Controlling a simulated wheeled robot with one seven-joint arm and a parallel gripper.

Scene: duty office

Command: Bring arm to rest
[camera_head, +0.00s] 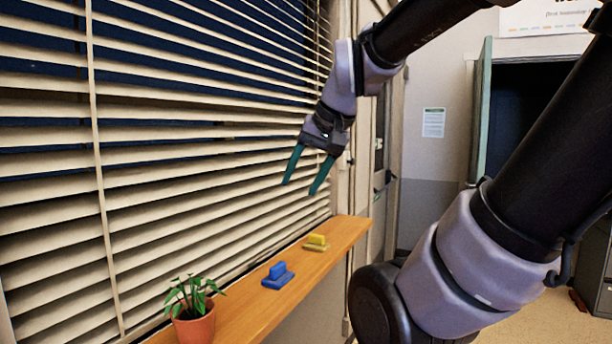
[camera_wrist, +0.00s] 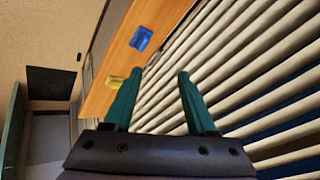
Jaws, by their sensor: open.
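My gripper (camera_head: 303,188) has two teal fingers and is open and empty. In the head view it hangs in the air above the wooden shelf (camera_head: 340,236), in front of the blinds, with its fingers pointing down. In the wrist view my gripper (camera_wrist: 160,75) shows its two fingers spread apart with nothing between them. My arm reaches in from the upper right. A blue object (camera_head: 278,275) and a yellow object (camera_head: 316,242) stand on the shelf below the gripper, apart from it.
A potted plant (camera_head: 193,318) stands at the shelf's near end. Slatted blinds (camera_head: 180,150) fill the left side, close behind the gripper. An open door (camera_head: 482,110) and a grey cabinet (camera_head: 597,270) are at the right. The wall carries a paper notice (camera_head: 433,122).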

